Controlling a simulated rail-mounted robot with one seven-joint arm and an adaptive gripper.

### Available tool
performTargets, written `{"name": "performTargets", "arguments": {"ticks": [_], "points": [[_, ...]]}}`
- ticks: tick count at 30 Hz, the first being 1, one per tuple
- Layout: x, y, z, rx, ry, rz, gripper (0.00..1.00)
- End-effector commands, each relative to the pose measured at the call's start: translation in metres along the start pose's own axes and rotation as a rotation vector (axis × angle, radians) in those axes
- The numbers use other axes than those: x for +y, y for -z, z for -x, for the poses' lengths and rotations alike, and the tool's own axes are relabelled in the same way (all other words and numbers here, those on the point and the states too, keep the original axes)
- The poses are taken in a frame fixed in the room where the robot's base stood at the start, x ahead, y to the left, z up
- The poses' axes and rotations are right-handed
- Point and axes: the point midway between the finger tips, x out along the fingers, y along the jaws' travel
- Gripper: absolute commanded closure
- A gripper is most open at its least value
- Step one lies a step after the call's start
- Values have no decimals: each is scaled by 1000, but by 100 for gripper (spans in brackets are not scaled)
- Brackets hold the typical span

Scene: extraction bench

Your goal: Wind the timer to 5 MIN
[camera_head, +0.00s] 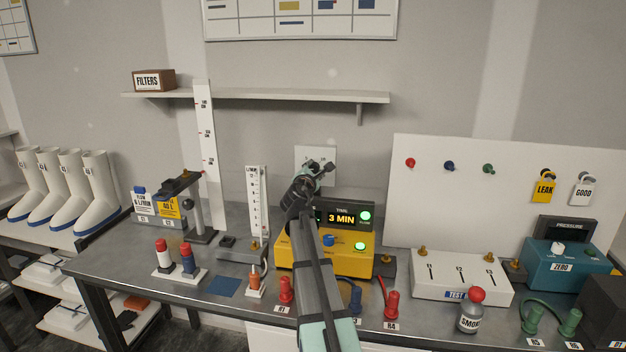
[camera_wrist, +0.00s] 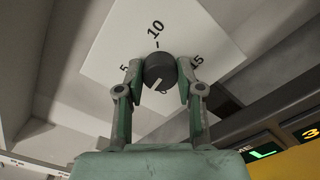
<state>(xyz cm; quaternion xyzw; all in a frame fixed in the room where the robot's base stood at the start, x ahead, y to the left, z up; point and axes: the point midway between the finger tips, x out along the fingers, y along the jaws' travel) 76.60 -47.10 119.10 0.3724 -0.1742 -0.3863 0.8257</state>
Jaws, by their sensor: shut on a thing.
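The timer is a white plate (camera_head: 302,155) on the wall above the bench. In the wrist view the timer plate (camera_wrist: 112,48) shows the marks 5, 10 and 15 around a dark round knob (camera_wrist: 160,66). The knob has a short pale line, which lies toward its lower left in this view. My gripper (camera_wrist: 160,75) is shut on the knob, with one finger on each side. In the head view my gripper (camera_head: 319,168) is in front of the plate and hides the knob and most of the marks.
A yellow unit (camera_head: 350,262) stands below my arm, with a dark display (camera_head: 342,218) reading 3 MIN. A tall white gauge (camera_head: 257,205) stands to its left, and a large white panel (camera_head: 450,190) to its right. A shelf (camera_head: 270,96) runs above the timer.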

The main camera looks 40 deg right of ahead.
Motion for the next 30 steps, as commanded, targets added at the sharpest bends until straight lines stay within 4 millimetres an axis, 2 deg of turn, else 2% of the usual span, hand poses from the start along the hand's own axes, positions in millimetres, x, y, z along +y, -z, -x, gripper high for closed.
{"name": "performTargets", "arguments": {"ticks": [21, 30], "points": [[-3, 3, -2, -1, -4, -676, 98], [-2, 2, -1, 0, -3, -896, 98]]}}
